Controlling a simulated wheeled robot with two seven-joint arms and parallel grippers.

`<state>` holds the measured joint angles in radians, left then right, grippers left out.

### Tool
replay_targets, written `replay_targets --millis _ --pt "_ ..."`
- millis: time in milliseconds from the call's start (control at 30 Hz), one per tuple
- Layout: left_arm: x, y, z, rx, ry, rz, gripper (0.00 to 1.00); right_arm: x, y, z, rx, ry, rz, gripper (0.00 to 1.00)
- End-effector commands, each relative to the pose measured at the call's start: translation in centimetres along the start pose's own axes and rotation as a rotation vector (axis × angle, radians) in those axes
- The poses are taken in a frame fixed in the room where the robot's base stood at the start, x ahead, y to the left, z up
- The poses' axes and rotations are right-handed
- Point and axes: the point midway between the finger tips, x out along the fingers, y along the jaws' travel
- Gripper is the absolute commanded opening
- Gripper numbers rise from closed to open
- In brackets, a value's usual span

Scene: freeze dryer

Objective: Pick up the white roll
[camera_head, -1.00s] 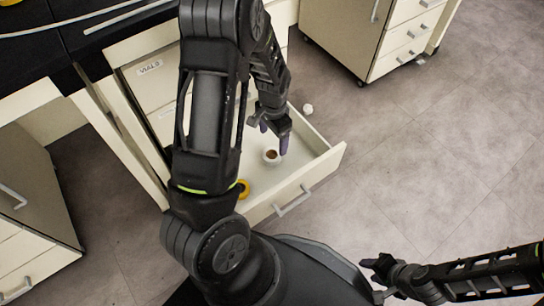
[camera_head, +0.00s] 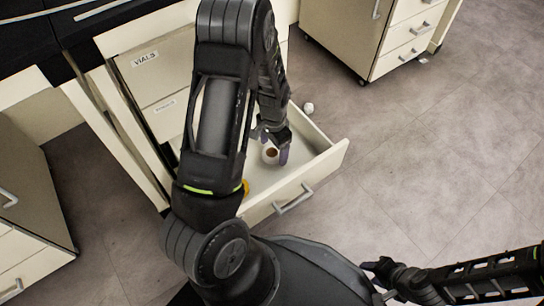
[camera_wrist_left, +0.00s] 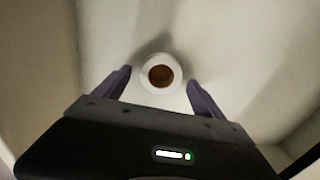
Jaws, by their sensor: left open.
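The white roll (camera_head: 270,155) stands on end in the open drawer (camera_head: 262,180), and its brown core shows from above. In the left wrist view the roll (camera_wrist_left: 160,75) lies between the tips of the two purple fingers, with a gap on each side. My left gripper (camera_head: 274,149) is open and low over the roll, and its fingers partly cover it in the head view. My right gripper (camera_head: 372,267) is at the bottom right, away from the drawer; its jaw state is unclear.
A yellow item (camera_head: 246,187) in the drawer is mostly hidden by my left arm. A small white object (camera_head: 308,107) lies on the floor behind the drawer. A wheeled cabinet (camera_head: 345,35) stands at the back. The floor on the right is clear.

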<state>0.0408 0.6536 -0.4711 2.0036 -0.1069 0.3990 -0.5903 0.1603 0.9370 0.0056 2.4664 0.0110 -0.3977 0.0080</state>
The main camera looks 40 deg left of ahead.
Motion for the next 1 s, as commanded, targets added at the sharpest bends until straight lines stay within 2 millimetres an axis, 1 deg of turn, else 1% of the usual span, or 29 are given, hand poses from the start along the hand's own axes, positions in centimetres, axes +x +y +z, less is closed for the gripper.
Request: replay_targets --millis 33,100,700,1000 --pt "0.74 0.00 0.02 0.000 -0.001 0.000 0.80 0.47 0.14 -0.03 0.000 0.002 0.000 0.40" --pt "0.93 -0.01 0.00 0.001 0.000 0.000 0.80 0.52 0.14 -0.08 0.000 0.004 0.000 0.40" --pt "0.80 -0.02 -0.02 0.001 0.001 -0.001 0.80 0.38 0.10 -0.12 0.000 0.004 0.000 0.40" --pt "0.80 -0.02 -0.02 0.001 0.001 -0.001 0.55 0.38 0.10 -0.12 0.000 0.004 0.000 0.40"
